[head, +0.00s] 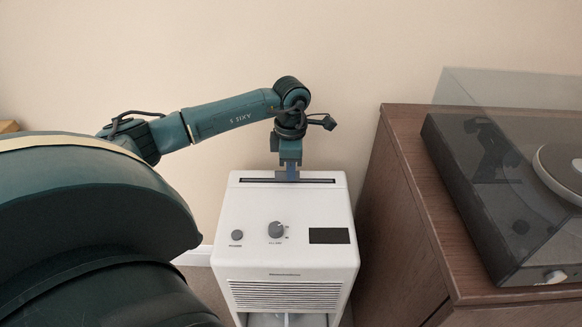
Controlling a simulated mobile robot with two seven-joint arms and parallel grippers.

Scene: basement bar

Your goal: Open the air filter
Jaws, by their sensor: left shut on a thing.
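A white boxy appliance (265,212) stands on the floor, with a dark strip, the air filter (318,181), in a slot along the back of its top. My left gripper (289,174) points down at the middle of this strip and is shut on it. The fingertips are small and partly hidden, so the exact hold is hard to see. The strip looks level with the top. My right gripper is not in view.
A wooden cabinet (420,185) stands close on the right, bearing a turntable (470,200) with a clear lid. A plain wall is behind.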

